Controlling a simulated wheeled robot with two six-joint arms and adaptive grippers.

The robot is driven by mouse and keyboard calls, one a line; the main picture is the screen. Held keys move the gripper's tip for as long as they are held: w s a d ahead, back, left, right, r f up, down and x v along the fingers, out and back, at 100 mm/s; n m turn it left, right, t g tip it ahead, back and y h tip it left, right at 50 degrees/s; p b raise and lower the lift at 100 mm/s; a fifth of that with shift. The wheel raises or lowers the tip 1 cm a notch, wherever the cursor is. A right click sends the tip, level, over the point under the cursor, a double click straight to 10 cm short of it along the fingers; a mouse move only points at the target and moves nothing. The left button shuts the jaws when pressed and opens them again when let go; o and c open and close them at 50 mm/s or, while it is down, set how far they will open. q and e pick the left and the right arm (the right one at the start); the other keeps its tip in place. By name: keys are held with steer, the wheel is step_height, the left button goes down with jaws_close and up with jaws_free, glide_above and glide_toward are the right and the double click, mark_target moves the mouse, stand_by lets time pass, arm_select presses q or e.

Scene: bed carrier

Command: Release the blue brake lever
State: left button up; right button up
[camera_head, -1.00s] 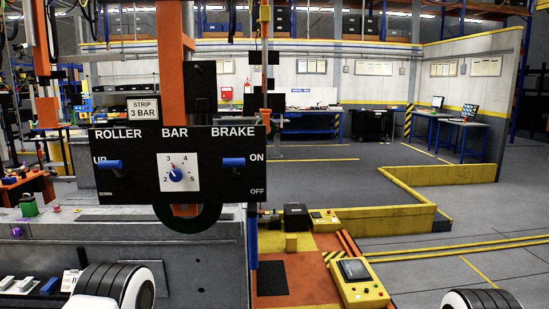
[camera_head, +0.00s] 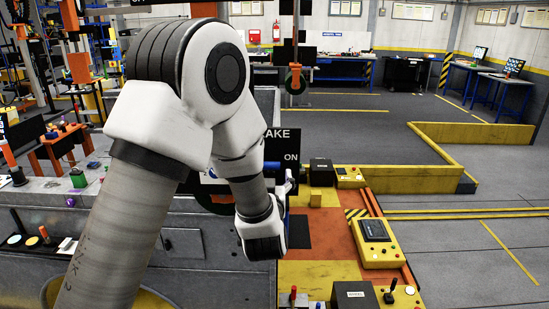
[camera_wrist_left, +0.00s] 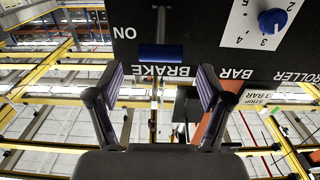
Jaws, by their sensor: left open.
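The blue brake lever (camera_wrist_left: 160,55) sticks out of the black control panel (camera_wrist_left: 195,25), beside the letters ON and above the word BRAKE in the upside-down left wrist view. My left gripper (camera_wrist_left: 160,85) is open and empty there, its two fingers spread below the lever in the picture. They look apart from it. The lever is mostly hidden there. My right gripper is not in view.
The blue BAR dial (camera_wrist_left: 272,21) sits on the same panel. A yellow control box (camera_head: 378,250) stands on the orange platform to the right. Another yellow console with a joystick (camera_head: 390,293) is at the bottom. The grey floor at right is open.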

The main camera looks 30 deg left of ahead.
arm_select(q)
steer(key=p+x, duration=0.2)
steer(key=x, duration=0.3)
steer(key=shift+w, duration=0.15)
steer(key=shift+w+a+f, duration=0.1)
steer(key=shift+a, duration=0.1)
